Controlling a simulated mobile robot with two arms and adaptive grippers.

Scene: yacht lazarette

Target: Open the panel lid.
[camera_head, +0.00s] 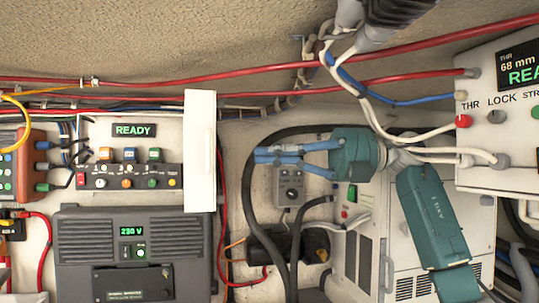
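A white panel (102,130) on the left carries a green READY display (134,130) and a row of switches and knobs. A tall white lid (200,150) stands out at the panel's right edge, seen at a steep angle, and the switches are uncovered. My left gripper is not in view.
A dark charger box (132,250) reading 230 V is below the panel. Red cables (250,72) run across above. A small grey knob box (289,187) and thick black hoses hang near my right gripper. A white box (500,120) with a display is at the right.

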